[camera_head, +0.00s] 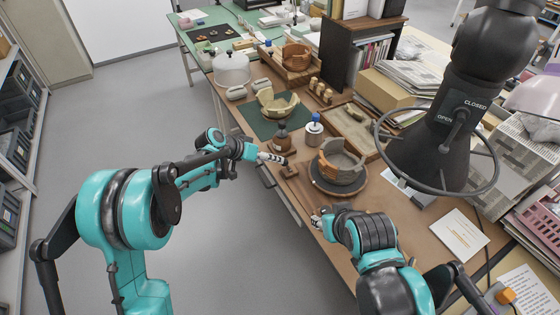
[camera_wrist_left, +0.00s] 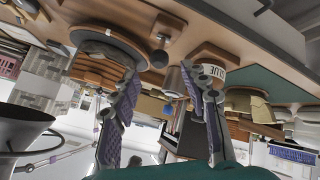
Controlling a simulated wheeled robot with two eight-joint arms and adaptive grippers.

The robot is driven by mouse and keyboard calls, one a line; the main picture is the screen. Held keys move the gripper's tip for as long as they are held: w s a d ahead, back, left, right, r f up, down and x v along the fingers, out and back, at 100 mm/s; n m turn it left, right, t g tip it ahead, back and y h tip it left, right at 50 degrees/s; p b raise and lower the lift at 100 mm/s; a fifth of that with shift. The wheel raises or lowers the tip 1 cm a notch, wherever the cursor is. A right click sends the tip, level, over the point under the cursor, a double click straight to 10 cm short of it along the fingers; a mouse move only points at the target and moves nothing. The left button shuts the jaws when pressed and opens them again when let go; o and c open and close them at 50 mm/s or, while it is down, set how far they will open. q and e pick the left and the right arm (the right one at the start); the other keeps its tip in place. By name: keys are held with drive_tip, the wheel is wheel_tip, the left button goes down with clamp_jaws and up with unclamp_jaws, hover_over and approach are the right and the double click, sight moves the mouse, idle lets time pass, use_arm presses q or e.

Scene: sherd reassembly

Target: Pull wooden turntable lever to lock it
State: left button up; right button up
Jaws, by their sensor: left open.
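The round turntable (camera_head: 340,186) sits near the table's front edge and bears a partly rebuilt brown and grey pot (camera_head: 342,164). To its left is a small wooden piece (camera_head: 289,172) that looks like the lever. My left gripper (camera_head: 274,158) is open just left of this piece and apart from it. In the left wrist view, which is upside down, the turntable (camera_wrist_left: 108,46) is at the upper left. A dark round knob (camera_wrist_left: 158,58) shows between my spread fingers (camera_wrist_left: 163,82). My right gripper (camera_head: 318,218) is low in front of the turntable; its fingers are too small to judge.
A white jar with a blue top (camera_head: 314,130) and a brown vessel (camera_head: 281,138) stand behind my left gripper. The floor at left is clear.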

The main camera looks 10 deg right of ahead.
use_arm(q)
drive_tip(key=shift+v, duration=2.2)
drive_tip(key=s+a+r+n+t+y, duration=0.2)
drive_tip(key=s+a+r+n+y, duration=0.35)
drive_tip(key=s+a, duration=0.7)
drive_tip(key=s+a+y, duration=0.1)
drive_tip(key=s+a, duration=0.3)
drive_tip(key=s, duration=0.4)
drive_tip(key=s+a+n+t+y, duration=0.1)
drive_tip(key=s+a+y, duration=0.1)
drive_tip(key=s+a, duration=0.3)
drive_tip(key=s, duration=0.3)
drive_tip(key=shift+f+t, duration=0.2)
drive_tip(key=shift+t, duration=0.1)
